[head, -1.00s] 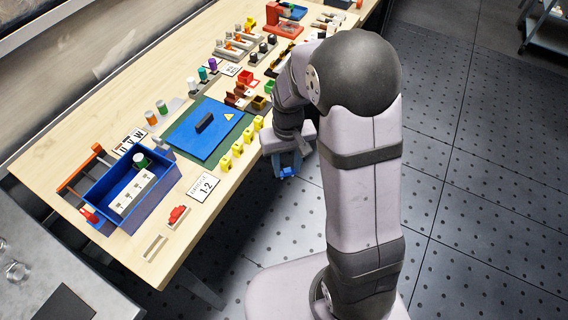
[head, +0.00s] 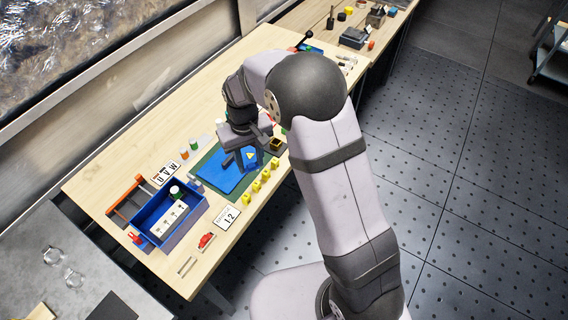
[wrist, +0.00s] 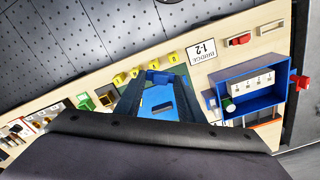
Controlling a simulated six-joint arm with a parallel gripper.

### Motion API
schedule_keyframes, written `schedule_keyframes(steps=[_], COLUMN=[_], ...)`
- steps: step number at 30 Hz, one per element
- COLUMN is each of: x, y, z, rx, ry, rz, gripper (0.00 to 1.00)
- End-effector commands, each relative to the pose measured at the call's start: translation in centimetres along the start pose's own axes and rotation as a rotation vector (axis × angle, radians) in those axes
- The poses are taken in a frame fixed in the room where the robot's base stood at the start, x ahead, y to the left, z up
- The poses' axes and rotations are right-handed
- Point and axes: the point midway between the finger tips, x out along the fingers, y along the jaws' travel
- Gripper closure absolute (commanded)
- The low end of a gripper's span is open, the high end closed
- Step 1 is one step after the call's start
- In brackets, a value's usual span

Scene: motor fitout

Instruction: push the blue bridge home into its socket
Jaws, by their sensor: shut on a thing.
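My gripper (head: 250,163) is shut on a small blue piece, the blue bridge (wrist: 158,76), seen between the fingertips in the wrist view. In the head view my gripper hides most of it. It is over the blue plate (head: 224,181) on a green mat, and a gap below it cannot be judged. A dark bar (wrist: 162,109) lies on the plate. The blue box (head: 158,206) stands to the left in the head view, with a white block (head: 170,218) bearing several dark marks inside. Which opening is the bridge's socket is too small to tell.
Several yellow pieces (head: 257,187) stand along the mat's front edge. A "BRIDGE 1-2" card (head: 228,217) lies between them and a red part (head: 206,240).

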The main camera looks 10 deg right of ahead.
Motion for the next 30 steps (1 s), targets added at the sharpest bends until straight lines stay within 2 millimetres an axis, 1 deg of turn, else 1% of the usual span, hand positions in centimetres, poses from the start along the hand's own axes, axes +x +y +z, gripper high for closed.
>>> schedule_keyframes(steps=[1, 2, 3, 5, 6, 8, 9, 11, 12, 15, 18, 21, 24, 27, 30], x=[0.3, 0.4, 0.6, 0.8, 1.0, 1.2, 1.4, 1.6, 1.8, 2.1, 2.4, 2.6, 2.8, 2.9, 2.9], y=[-2.3, -3.6, -5.2, -7.8, -9.6, -12.2, -14.0, -16.6, -18.2, -22.1, -25.2, -27.6, -29.2, -30.2, -30.5], z=[-1.0, -1.5, -2.1, -2.9, -3.2, -3.6, -3.8, -3.9, -3.9, -3.5, -3.0, -2.4, -1.9, -1.6, -1.4], rx=[-0.046, -0.069, -0.1, -0.147, -0.178, -0.223, -0.253, -0.295, -0.322, -0.384, -0.436, -0.476, -0.502, -0.518, -0.524], ry=[-0.001, 0.0, -0.001, 0.0, 0.0, -0.001, 0.0, 0.0, 0.0, -0.001, 0.0, 0.0, 0.0, 0.0, -0.001], rz=[0.0, 0.0, 0.0, 0.0, 0.0, 0.0, 0.0, 0.0, 0.0, 0.0, 0.0, 0.0, 0.0, 0.0, 0.0], gripper=[0.86, 0.86, 0.86, 0.86, 0.86, 0.86, 0.86, 0.86, 0.86, 0.86, 0.86, 0.86, 0.86, 0.86, 0.86])
